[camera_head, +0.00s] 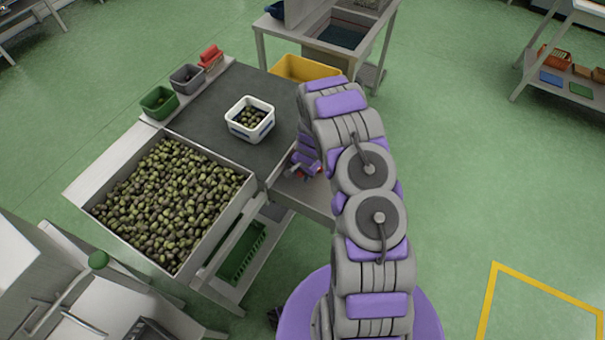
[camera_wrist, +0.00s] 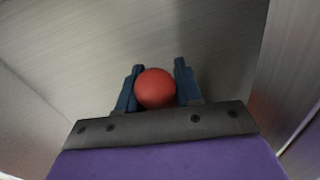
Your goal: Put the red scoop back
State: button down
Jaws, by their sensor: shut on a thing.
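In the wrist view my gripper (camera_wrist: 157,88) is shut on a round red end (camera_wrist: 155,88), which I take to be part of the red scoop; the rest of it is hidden. A brushed metal surface lies beyond the fingers, with metal walls at the sides. In the head view a small bit of red (camera_head: 292,171) shows by my gripper (camera_head: 303,172), low beside the right edge of the work table. My arm hides much of that spot.
A white tub (camera_head: 236,129) with olives stands on the dark table top (camera_head: 205,108). Green (camera_head: 158,102), grey (camera_head: 187,77) and red (camera_head: 210,57) containers line its left edge. A yellow bin (camera_head: 283,69) is behind. A large olive tray (camera_head: 247,191) is in front.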

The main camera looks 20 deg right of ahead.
jog(key=shift+d, duration=0.1)
jog(key=c, duration=1.1)
grip_release()
jog(key=shift+f, duration=0.1)
jog(key=o, duration=0.3)
jog(key=shift+o, duration=0.2)
